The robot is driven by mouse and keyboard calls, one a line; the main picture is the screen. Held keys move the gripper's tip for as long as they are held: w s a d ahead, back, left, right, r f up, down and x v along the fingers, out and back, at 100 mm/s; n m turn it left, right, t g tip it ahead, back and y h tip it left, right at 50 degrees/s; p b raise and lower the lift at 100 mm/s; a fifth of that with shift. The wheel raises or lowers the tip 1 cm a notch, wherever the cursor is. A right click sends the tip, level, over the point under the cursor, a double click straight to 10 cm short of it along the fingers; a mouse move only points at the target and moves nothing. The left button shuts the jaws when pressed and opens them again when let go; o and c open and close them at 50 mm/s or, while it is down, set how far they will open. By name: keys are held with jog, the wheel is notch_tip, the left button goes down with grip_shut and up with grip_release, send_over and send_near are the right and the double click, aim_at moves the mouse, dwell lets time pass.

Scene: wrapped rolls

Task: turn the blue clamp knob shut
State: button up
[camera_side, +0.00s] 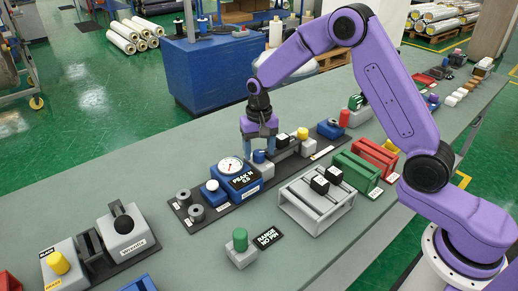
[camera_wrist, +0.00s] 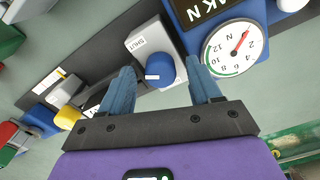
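The blue clamp knob (camera_wrist: 160,67) sits on a light grey block (camera_wrist: 148,38) marked "SHUT" in the wrist view. It has a white pointer line on its near side. In the side view the knob (camera_side: 259,156) shows just below my gripper, partly hidden by a finger. My gripper (camera_wrist: 163,88) is open, with one blue finger on each side of the knob in the wrist view. The fingers look apart from it. How high the fingertips are above the knob I cannot tell.
A blue gauge box with a round dial (camera_side: 231,166) stands close to the knob. A yellow knob (camera_side: 303,133) and a red cylinder (camera_side: 344,117) are farther along the fixture. A grey slotted stand (camera_side: 318,204) and a green knob (camera_side: 240,239) are nearer the front.

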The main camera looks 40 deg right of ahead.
aim_at(259, 153)
jog(key=shift+r, duration=0.1)
notch_tip(259, 153, up, 17)
dwell(0.8)
jog(key=s+a+f+n, duration=0.1)
jog(key=s+a+n, duration=0.2)
jog(key=s+n, duration=0.95)
jog(key=s+d+f+n, duration=0.2)
jog(key=s+d, duration=0.1)
jog(key=s, duration=0.9)
jog(key=s+d+f+n, duration=0.2)
jog(key=s+d+f, duration=0.1)
jog(key=s, duration=0.9)
jog(key=shift+s+d+f, duration=0.15)
jog(key=shift+s+d, duration=0.1)
jog(key=shift+d, duration=0.25)
